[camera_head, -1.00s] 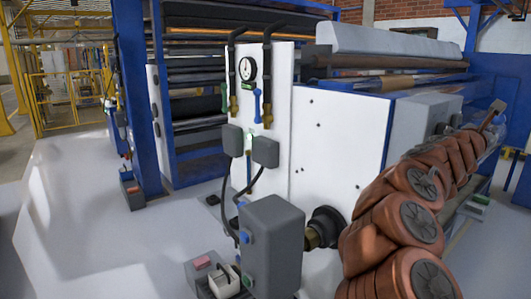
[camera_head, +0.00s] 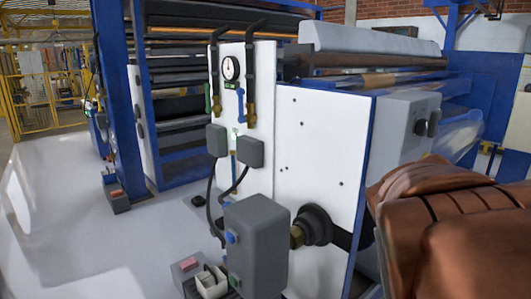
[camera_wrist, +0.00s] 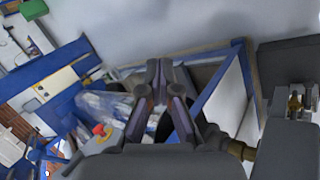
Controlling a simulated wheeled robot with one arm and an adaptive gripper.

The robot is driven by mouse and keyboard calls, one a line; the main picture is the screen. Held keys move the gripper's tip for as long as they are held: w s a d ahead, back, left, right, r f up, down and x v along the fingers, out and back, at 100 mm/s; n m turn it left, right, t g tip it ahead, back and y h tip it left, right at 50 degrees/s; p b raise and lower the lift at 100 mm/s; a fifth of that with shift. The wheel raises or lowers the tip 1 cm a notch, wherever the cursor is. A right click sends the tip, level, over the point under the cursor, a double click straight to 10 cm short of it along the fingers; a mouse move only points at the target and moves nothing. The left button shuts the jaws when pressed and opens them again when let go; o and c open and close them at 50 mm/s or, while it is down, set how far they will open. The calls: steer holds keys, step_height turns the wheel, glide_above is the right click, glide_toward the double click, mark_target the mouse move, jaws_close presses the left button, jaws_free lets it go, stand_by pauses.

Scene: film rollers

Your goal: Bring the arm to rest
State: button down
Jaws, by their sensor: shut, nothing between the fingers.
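My gripper (camera_wrist: 160,82) shows in the wrist view, with its dark fingers together and nothing held between them. Behind the fingers the wrist view shows clear plastic film (camera_wrist: 105,108) and a blue-framed machine part. In the head view my brown-orange arm fills the lower right corner, close to the camera. Its far end and my gripper are not visible there.
A white machine panel (camera_head: 318,140) with a gauge (camera_head: 231,68) stands in the middle. A grey box (camera_head: 256,245) and a round dark hub (camera_head: 316,226) are low in front. Film rollers (camera_head: 370,60) run behind.

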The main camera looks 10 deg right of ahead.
steer(key=s+a+f+g+y, duration=0.2)
steer(key=s+a+f+y, duration=0.35)
steer(key=a, duration=0.65)
steer(key=s+a+f+g+y, duration=0.2)
steer(key=s+a+f, duration=0.4)
steer(key=s+a, duration=0.45)
step_height(320, 180, up, 13)
steer(key=w+a+t+p, duration=0.1)
steer(key=w+p, duration=0.1)
steer(key=p, duration=1)
steer(key=shift+w+a+p, duration=0.3)
steer(key=shift+w, duration=0.05)
steer(key=shift+d, duration=0.15)
